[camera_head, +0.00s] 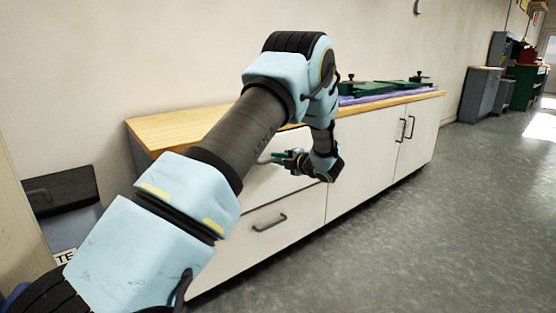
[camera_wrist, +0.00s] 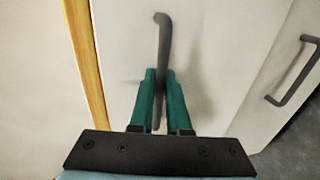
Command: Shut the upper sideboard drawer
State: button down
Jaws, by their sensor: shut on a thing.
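The upper sideboard drawer (camera_head: 262,184) has a plain white front, partly hidden behind my arm in the head view. Its front fills the middle of the wrist view (camera_wrist: 215,60). Its dark bar handle (camera_wrist: 163,35) runs up between the green fingers of my gripper (camera_wrist: 161,85). My gripper is shut on this handle, and the handle's far end sticks out beyond the fingertips. In the head view my gripper (camera_head: 285,158) is at the drawer front, below the wooden top. How far the drawer stands out, if at all, I cannot tell.
The lower drawer (camera_head: 240,240) has a dark handle (camera_head: 269,222), also seen in the wrist view (camera_wrist: 295,72). Cupboard doors (camera_head: 385,150) are to the right. Green items (camera_head: 368,88) lie on a purple cloth on the wooden top (camera_head: 160,130). Grey floor (camera_head: 430,220) in front is clear.

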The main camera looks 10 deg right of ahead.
dwell(0.4)
jog(key=shift+r+x, duration=0.25)
jog(key=shift+x, duration=0.95)
jog(key=c, duration=1.2)
grip_release()
jog(key=shift+w, duration=0.1)
jog(key=shift+o, duration=0.2)
jog(key=p+v, duration=0.2)
jog(key=v, duration=0.9)
jog(key=shift+f, duration=0.1)
